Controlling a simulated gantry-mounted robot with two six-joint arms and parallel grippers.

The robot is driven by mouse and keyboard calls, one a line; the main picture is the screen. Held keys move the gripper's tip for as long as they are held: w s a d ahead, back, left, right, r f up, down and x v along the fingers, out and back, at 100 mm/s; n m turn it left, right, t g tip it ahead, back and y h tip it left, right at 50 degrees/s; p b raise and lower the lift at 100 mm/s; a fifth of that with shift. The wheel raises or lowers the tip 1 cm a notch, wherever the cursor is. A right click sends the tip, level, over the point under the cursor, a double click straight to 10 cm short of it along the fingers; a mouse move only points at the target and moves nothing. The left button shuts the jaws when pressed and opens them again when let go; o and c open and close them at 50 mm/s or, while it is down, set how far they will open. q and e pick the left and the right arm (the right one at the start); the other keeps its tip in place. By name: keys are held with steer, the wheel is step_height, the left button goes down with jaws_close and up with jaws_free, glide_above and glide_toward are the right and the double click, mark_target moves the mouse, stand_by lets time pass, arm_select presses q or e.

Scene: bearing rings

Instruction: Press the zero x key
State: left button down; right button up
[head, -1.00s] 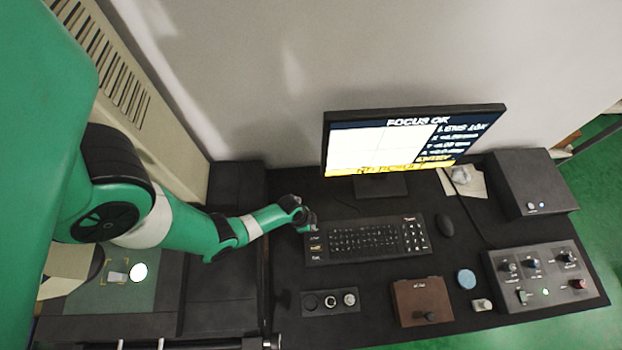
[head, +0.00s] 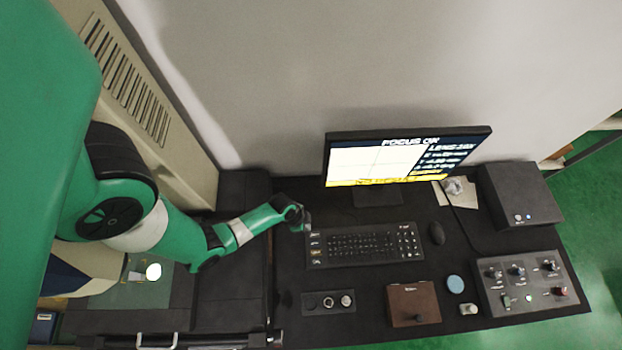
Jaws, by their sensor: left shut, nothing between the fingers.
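The black keyboard (head: 365,246) lies on the dark desk in front of the monitor. A column of larger labelled keys (head: 315,246) runs down its left end. Their lettering is too small to read, so I cannot tell which is the zero x key. My left gripper (head: 305,226) is shut and empty at the keyboard's upper left corner, close over the top of that column. I cannot tell whether its tip touches a key. My right gripper is not in view.
The monitor (head: 400,160) reads "FOCUS OK". A mouse (head: 437,233) lies right of the keyboard. A brown box (head: 413,303), a small knob panel (head: 328,302), a blue disc (head: 455,284) and a control box (head: 525,284) stand along the front. A black box (head: 520,196) stands behind.

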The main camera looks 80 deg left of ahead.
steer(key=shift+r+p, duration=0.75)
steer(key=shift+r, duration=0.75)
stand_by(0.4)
